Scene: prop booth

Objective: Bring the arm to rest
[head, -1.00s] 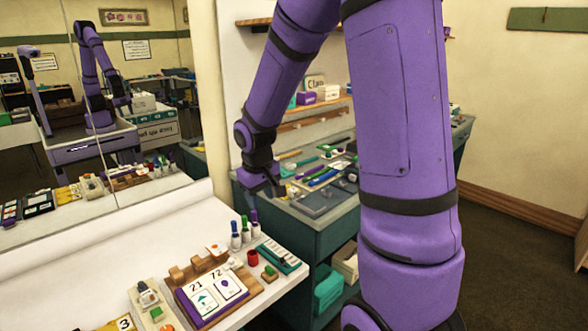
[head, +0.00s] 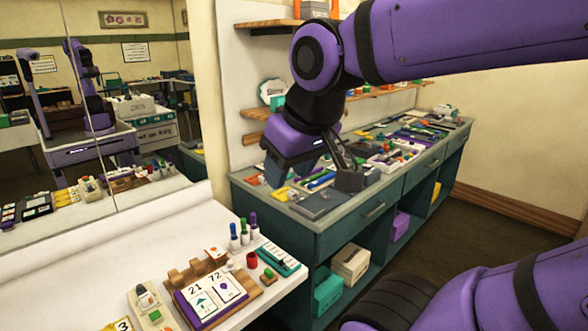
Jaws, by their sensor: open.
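My purple arm reaches in from the right in the head view. My gripper (head: 312,176) hangs from it, pointing down, with its two dark fingers apart and nothing seen between them. In the picture it is in front of the left end of the teal counter (head: 375,210). I cannot tell how high it is above the counter top. It is apart from the white table (head: 110,262) at the lower left.
Markers (head: 243,235), a red cup (head: 252,259) and a wooden holder with number cards (head: 212,293) stand on the white table. The counter top is crowded with small items. A mirror (head: 130,110) is at the left. Dark floor (head: 490,230) is clear at the right.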

